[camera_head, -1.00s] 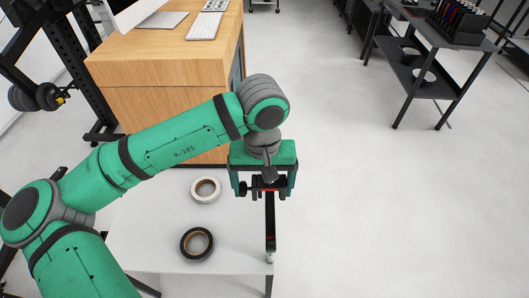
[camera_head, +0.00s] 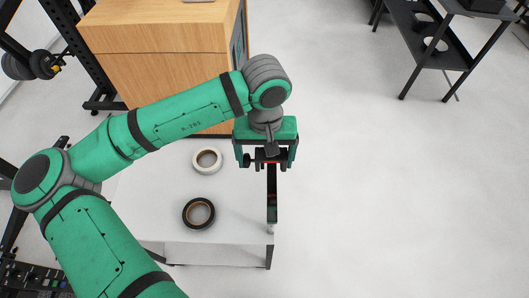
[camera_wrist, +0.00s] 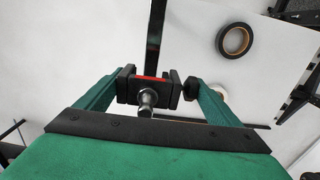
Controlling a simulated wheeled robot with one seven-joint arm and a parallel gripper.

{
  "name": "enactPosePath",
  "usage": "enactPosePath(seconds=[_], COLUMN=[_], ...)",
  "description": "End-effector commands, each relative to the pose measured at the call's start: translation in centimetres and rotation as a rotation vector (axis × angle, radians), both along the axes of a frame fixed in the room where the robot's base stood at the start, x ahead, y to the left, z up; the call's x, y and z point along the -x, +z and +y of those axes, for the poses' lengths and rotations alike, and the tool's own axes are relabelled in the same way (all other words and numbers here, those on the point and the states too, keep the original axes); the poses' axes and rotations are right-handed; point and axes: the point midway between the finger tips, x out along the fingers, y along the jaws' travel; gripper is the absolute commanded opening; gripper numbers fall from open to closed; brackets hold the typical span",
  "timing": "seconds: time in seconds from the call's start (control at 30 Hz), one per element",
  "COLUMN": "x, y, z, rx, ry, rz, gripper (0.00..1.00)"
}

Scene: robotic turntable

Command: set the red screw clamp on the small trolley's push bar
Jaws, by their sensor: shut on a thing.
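My gripper (camera_head: 267,161) is shut on the red screw clamp (camera_head: 271,162), a dark body with a red strip. In the wrist view the clamp (camera_wrist: 150,77) sits between my fingertips (camera_wrist: 156,90), with a metal screw end facing the camera.
A white tape roll (camera_head: 207,160) and a black tape roll (camera_head: 199,213) lie on the trolley top, left of the bar. A wooden cabinet (camera_head: 165,75) stands behind. A dark shelf (camera_head: 440,60) is far right. The floor (camera_head: 390,200) to the right is clear.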

Motion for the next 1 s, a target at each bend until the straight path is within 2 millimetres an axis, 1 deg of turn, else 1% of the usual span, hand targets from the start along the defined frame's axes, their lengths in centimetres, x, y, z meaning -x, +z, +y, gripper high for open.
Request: enactPosePath(seconds=[1.0], x=[0.0], y=[-6.8], z=[0.1], rx=[0.000], ry=[0.003], rz=[0.000], gripper=[0.52])
